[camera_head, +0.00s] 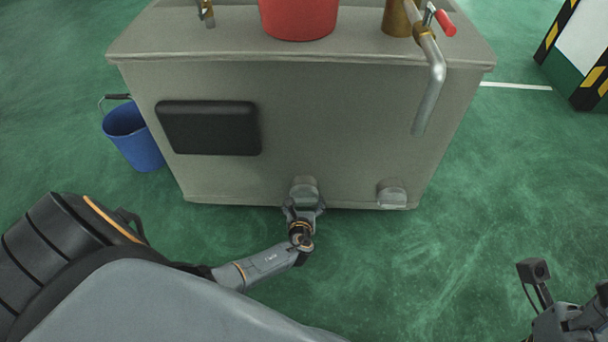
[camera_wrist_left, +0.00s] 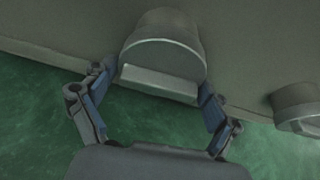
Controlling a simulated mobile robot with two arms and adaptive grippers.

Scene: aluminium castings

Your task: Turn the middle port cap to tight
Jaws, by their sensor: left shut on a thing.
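The middle port cap (camera_head: 304,184) is a round grey cap low on the front of a grey tank, near the middle of its width. In the left wrist view the cap (camera_wrist_left: 160,52) shows a raised straight grip bar, tilted slightly down to the right. My left gripper (camera_head: 304,206) is at the cap from the front. Its blue-padded fingers (camera_wrist_left: 155,92) are shut on the cap, one at each end of the bar. My right gripper (camera_head: 572,320) is at the lower right, away from the tank, partly cut off; its fingers cannot be made out.
A second grey cap (camera_head: 391,193) sits to the right, low on the tank (camera_head: 330,110). A black panel (camera_head: 208,127) is on the tank's front. A bent pipe (camera_head: 433,85) hangs over its right side. A red bucket (camera_head: 298,18) stands on top; a blue bucket (camera_head: 134,137) stands left.

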